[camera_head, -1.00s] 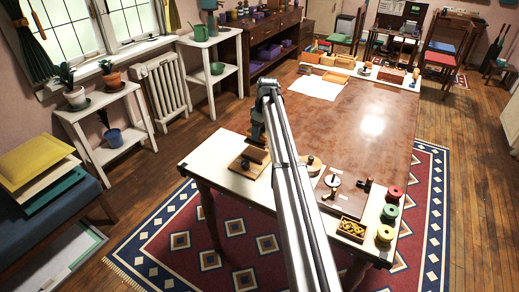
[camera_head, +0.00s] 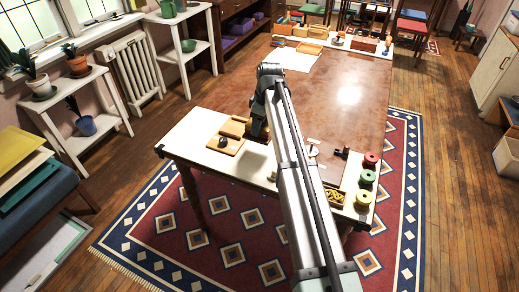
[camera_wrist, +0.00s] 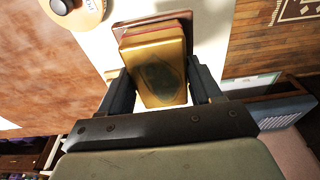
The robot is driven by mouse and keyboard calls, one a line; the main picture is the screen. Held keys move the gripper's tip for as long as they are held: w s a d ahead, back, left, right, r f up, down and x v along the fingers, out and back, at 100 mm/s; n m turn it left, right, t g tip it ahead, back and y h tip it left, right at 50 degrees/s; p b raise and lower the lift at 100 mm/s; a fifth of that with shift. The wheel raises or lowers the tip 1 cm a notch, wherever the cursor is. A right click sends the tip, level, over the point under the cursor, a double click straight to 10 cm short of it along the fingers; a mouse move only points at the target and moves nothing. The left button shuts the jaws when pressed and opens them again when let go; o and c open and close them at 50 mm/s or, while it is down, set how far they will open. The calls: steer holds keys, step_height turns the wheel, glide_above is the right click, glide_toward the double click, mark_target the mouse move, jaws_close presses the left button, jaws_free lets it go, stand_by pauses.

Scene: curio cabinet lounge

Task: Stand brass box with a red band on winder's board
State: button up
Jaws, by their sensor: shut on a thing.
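In the wrist view my gripper (camera_wrist: 157,88) is shut on the brass box with a red band (camera_wrist: 162,75). Its gold face with a dark oval is toward the camera, and the red band shows at its far end. In the head view my gripper (camera_head: 257,128) is above the white end of the table; I cannot make out the held box there. A brown edge shows behind the box in the wrist view.
A tan board (camera_head: 226,147) with a black knob lies left of my gripper. A round wooden piece (camera_wrist: 90,12) with a black knob is ahead. Red (camera_head: 371,159), green (camera_head: 367,177) and yellow (camera_head: 363,198) spools line the right edge. The table middle is clear.

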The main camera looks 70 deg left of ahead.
mark_target(264, 124)
steer(key=shift+a+f, duration=0.1)
steer(key=shift+f, duration=4.6)
steer(key=o, duration=1.5)
steer(key=shift+f, duration=0.15)
steer(key=r, duration=0.4)
steer(key=w+d+r, duration=0.1)
steer(key=r, duration=0.7)
steer(key=shift+w+d+r, duration=0.1)
steer(key=shift+w+d, duration=0.05)
